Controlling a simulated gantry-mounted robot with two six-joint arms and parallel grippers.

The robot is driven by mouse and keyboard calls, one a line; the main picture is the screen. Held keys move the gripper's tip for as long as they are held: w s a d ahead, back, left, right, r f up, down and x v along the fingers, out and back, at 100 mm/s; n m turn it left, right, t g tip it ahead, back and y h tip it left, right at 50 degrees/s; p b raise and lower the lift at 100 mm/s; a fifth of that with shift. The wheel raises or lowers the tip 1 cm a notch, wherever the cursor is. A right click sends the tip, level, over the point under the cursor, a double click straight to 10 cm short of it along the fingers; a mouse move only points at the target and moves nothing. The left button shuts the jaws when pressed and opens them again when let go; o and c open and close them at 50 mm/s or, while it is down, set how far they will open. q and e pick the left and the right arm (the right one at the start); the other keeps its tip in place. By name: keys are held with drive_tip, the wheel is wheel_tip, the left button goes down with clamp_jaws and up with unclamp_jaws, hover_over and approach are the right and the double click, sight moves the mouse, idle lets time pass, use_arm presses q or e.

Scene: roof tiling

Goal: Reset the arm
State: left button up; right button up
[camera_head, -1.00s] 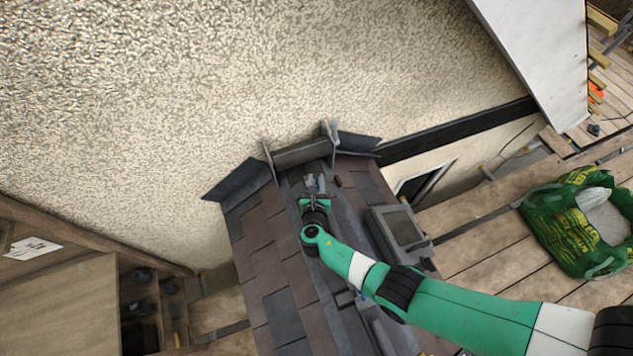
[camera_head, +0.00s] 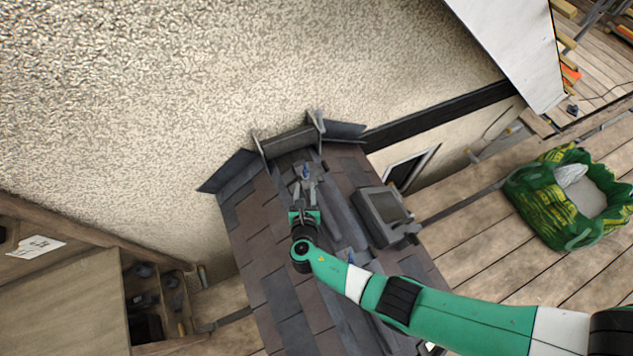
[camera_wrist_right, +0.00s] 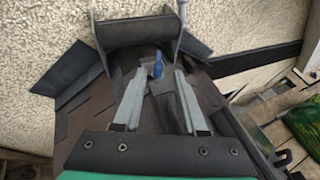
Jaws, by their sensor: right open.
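My right gripper (camera_head: 306,184) is over the upper part of the shingled roof (camera_head: 262,262), pointing at the wall end. Its two grey fingers are apart in the right wrist view (camera_wrist_right: 160,92). A small blue-topped item (camera_wrist_right: 157,70) shows between and beyond the fingertips, apart from both. It also shows in the head view (camera_head: 305,172). The fingers hold nothing that I can see. My left gripper is in neither view.
Upright dark flashing (camera_head: 288,143) stands where the roof meets the pebbled wall (camera_head: 200,90). A grey box-like fixture (camera_head: 384,214) sits to the right of my gripper. A green bag (camera_head: 560,205) lies on the planks at right. Wooden shelving (camera_head: 80,290) is at lower left.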

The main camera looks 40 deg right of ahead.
drive_tip(key=shift+s+a+r, duration=0.1)
drive_tip(key=shift+s+a, duration=0.05)
idle(0.4)
